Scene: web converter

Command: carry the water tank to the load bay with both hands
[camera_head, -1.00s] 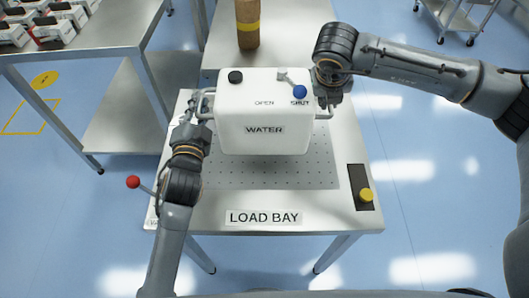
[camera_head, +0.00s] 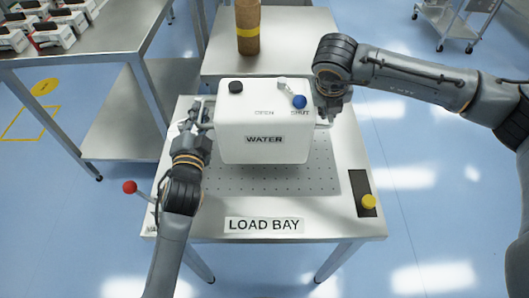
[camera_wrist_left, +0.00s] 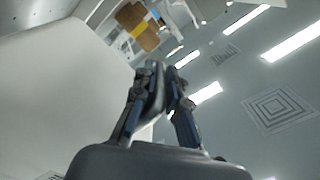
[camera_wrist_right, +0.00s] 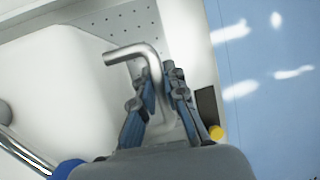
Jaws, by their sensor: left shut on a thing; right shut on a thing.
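The white water tank (camera_head: 264,150) has a black cap, a lever, a blue knob and a WATER label. It appears held above the perforated plate of the load bay (camera_head: 270,182), with its shadow beneath. My left gripper (camera_head: 203,118) is shut on the tank's left side handle. It also shows in the left wrist view (camera_wrist_left: 165,85), beside the white tank wall. My right gripper (camera_head: 327,108) is shut on the right side handle. In the right wrist view, the bent metal handle (camera_wrist_right: 140,52) runs between the fingers (camera_wrist_right: 158,85).
A LOAD BAY sign (camera_head: 264,224) is on the table's front. A red-ball lever (camera_head: 130,187) sticks out at its left, and a yellow button (camera_head: 369,201) sits at its right. A brown cylinder (camera_head: 247,30) stands on a table behind. A side table (camera_head: 95,40) holds several boxes.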

